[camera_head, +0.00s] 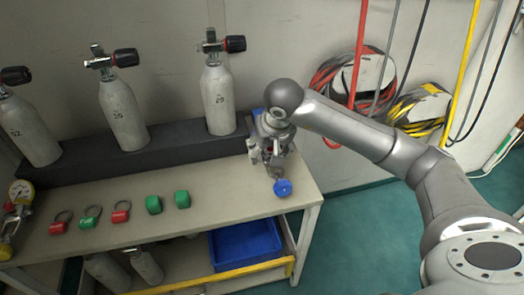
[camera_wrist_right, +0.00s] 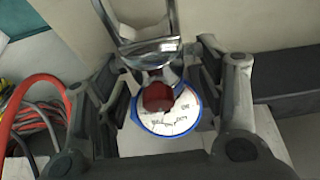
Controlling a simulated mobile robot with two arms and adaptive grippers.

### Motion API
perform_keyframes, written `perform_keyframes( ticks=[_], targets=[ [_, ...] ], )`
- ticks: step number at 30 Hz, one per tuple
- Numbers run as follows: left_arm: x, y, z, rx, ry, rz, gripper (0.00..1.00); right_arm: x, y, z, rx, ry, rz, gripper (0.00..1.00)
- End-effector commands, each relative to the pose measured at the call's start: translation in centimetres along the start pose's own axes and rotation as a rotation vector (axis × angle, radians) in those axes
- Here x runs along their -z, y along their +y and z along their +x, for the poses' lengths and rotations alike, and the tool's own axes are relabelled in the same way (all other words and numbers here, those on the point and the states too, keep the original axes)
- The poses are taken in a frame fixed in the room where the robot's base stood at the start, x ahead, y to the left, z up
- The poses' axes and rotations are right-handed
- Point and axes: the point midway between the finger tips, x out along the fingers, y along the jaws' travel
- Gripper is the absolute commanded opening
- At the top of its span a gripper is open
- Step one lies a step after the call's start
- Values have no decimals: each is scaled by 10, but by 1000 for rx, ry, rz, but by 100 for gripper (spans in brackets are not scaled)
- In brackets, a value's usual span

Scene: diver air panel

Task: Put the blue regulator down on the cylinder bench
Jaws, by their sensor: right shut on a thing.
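The blue regulator (camera_head: 282,187) shows in the head view as a round blue part below my right gripper, over the right end of the cylinder bench (camera_head: 235,190). In the right wrist view, its blue-rimmed white dial (camera_wrist_right: 182,122), with a dark red part in front, sits between the fingers. My right gripper (camera_head: 272,150) is shut on the regulator, and its fingers hide much of it. I cannot tell whether the regulator touches the bench top. My left gripper is not in view.
Grey cylinders (camera_head: 218,100) stand in a dark rack (camera_head: 175,150) along the back. Red and green pieces (camera_head: 154,204) lie on the bench, and a yellow regulator with a gauge (camera_head: 20,192) is at far left. A blue bin (camera_head: 245,245) is below. Hoses hang at right.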

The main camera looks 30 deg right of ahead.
Motion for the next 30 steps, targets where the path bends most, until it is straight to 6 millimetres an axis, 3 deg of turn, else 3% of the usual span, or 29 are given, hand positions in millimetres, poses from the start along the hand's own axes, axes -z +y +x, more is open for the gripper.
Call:
perform_keyframes(
  ticks=[14,30],
  targets=[
    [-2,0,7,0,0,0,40,0,37,1,0,2,2,18],
    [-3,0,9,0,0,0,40,0,43,0,1,3,2,18]
  ],
)
